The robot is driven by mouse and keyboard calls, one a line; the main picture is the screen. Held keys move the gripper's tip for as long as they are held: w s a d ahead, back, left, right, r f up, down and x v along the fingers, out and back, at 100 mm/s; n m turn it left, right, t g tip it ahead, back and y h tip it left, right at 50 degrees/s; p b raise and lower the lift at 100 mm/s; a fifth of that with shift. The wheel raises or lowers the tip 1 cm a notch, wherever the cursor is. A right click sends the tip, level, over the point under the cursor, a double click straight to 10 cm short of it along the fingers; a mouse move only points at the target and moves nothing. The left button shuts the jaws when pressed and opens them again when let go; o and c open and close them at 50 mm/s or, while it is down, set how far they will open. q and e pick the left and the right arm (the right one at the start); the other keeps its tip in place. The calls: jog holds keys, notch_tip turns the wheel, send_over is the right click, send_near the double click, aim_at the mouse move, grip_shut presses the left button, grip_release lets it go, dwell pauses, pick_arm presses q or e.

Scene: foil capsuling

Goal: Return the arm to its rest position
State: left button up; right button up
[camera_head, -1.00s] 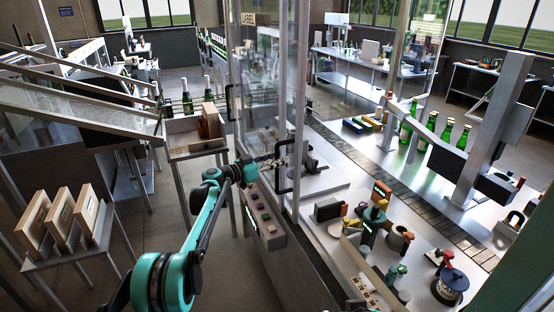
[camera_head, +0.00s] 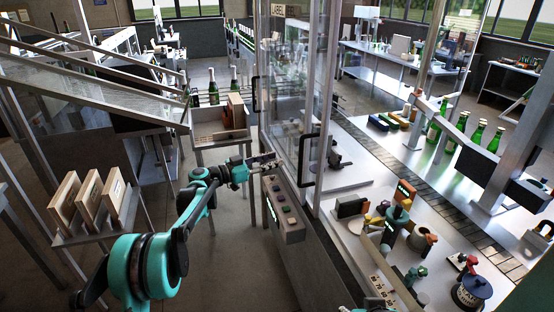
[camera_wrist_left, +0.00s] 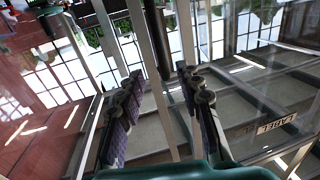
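My left arm comes in from the bottom left, bent, in teal and black. Its gripper (camera_head: 270,161) is in the air just left of the glass enclosure's black door handle (camera_head: 309,161), apart from it and above the button panel (camera_head: 284,210). In the left wrist view the two dark padded fingers (camera_wrist_left: 163,82) stand apart with nothing between them, so the gripper is open and empty. My right gripper is in neither view.
The glass enclosure (camera_head: 292,75) stands close to the gripper's right. A crate with bottles (camera_head: 221,122) is behind it. A stand with wooden boxes (camera_head: 92,232) is at left. Clear floor (camera_head: 225,250) lies between. Green bottles (camera_head: 475,133) stand on the right-hand bench.

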pick_arm(q)
jog(key=shift+s, duration=0.1)
jog(key=s+a+f+n+g+y+b, duration=0.1)
jog(key=s+f+n+y+b, duration=0.25)
jog(key=s, duration=0.75)
jog(key=s+a+f+n+g+y+b, duration=0.1)
jog(key=s+f+n+y+b, duration=0.2)
jog(key=s, duration=0.7)
jog(key=s+a+f+n+y+b, duration=0.2)
jog(key=s+a+f+y, duration=0.1)
jog(key=s, duration=0.5)
jog(key=s+a+f+n+y+b, duration=0.1)
jog(key=s+a+f+y, duration=0.2)
jog(key=s+a+f, duration=0.2)
jog(key=s+a+f+n+y+b, duration=0.2)
jog(key=s+a+f+y, duration=0.1)
jog(key=s+f, duration=0.6)
jog(key=s+a, duration=0.1)
jog(key=s, duration=0.1)
jog(key=shift+s+a+f+n+b, duration=0.2)
jog(key=shift+s+a+n+b, duration=0.15)
jog(key=shift+d, duration=0.1)
